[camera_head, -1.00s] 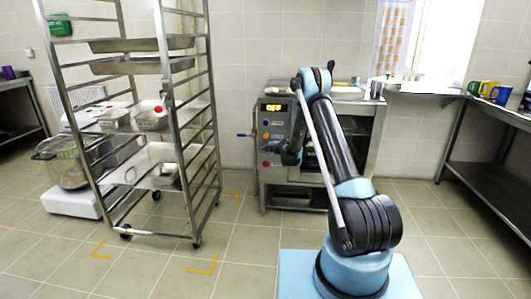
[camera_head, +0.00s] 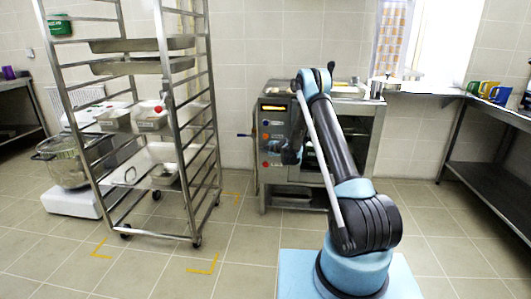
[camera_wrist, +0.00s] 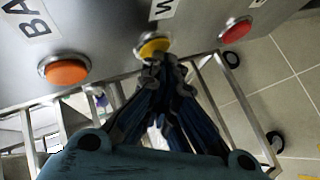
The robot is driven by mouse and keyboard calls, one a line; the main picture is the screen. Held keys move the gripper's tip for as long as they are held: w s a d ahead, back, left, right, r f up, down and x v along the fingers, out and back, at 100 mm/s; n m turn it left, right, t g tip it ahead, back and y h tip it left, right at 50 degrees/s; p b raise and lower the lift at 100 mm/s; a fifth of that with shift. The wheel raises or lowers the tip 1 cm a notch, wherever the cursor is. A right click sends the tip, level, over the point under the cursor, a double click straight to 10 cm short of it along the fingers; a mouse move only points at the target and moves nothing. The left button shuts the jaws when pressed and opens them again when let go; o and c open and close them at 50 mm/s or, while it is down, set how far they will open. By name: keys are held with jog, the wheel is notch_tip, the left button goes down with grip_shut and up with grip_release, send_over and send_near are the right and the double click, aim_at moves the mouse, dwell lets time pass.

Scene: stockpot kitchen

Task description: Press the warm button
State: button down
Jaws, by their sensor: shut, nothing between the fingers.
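The oven (camera_head: 350,140) stands against the back wall, with a control panel on its left front. In the wrist view the panel shows a yellow button (camera_wrist: 154,47) beside a partly cut-off label starting with "W". My gripper (camera_wrist: 162,60) is shut and empty. Its fingertips are at the yellow button's lower edge and overlap it; whether they press it I cannot tell. In the head view my gripper (camera_head: 288,155) is in front of the panel. The panel's display (camera_head: 273,107) is lit orange, its text too small to read.
An orange button (camera_wrist: 64,70) labelled "BA..." and a red button (camera_wrist: 236,30) flank the yellow one. A wheeled rack (camera_head: 205,150) with trays stands left of the oven. A steel table (camera_head: 490,185) is at right. The floor between is clear.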

jog(key=shift+s, duration=0.85)
jog(key=shift+s+a, duration=0.1)
jog(key=shift+s, duration=2.4)
